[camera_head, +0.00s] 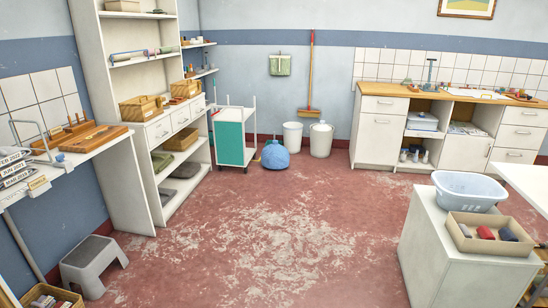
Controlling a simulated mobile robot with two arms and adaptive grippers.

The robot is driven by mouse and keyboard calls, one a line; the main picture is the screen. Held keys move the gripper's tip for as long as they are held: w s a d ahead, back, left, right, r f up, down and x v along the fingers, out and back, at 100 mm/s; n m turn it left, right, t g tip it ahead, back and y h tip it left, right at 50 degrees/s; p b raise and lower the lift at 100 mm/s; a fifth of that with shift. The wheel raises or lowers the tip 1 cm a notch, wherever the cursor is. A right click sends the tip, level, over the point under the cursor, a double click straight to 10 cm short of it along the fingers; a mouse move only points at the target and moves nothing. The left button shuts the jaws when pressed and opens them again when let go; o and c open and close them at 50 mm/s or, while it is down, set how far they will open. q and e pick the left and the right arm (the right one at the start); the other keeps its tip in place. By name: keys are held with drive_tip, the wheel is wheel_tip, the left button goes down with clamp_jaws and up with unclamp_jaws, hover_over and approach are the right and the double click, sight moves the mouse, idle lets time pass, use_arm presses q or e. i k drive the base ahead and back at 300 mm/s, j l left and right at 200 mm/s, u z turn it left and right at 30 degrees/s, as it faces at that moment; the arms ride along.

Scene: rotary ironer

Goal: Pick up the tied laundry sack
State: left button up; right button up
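A blue tied laundry sack (275,156) sits on the red floor at the back of the room. It is rounded, with a gathered neck at the top. It stands between the green and white trolley and the white bins. Neither of my grippers is in the head view, and nothing is touching the sack except the floor as far as I can tell.
A trolley (231,136) stands left of the sack; white bins (321,140) stand behind and right. A grey step stool (92,264) is at the left. A white cabinet (450,262) with a basin (467,190) is at the right. The middle floor is clear.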

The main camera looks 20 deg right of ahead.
sight(275, 156)
drive_tip(key=i+l+z, duration=0.4)
drive_tip(key=i, duration=0.2)
drive_tip(key=i+l+z, duration=0.25)
drive_tip(key=i, duration=0.8)
drive_tip(key=i+z, duration=0.3)
drive_tip(key=i, duration=3.05)
drive_tip(key=j, duration=0.1)
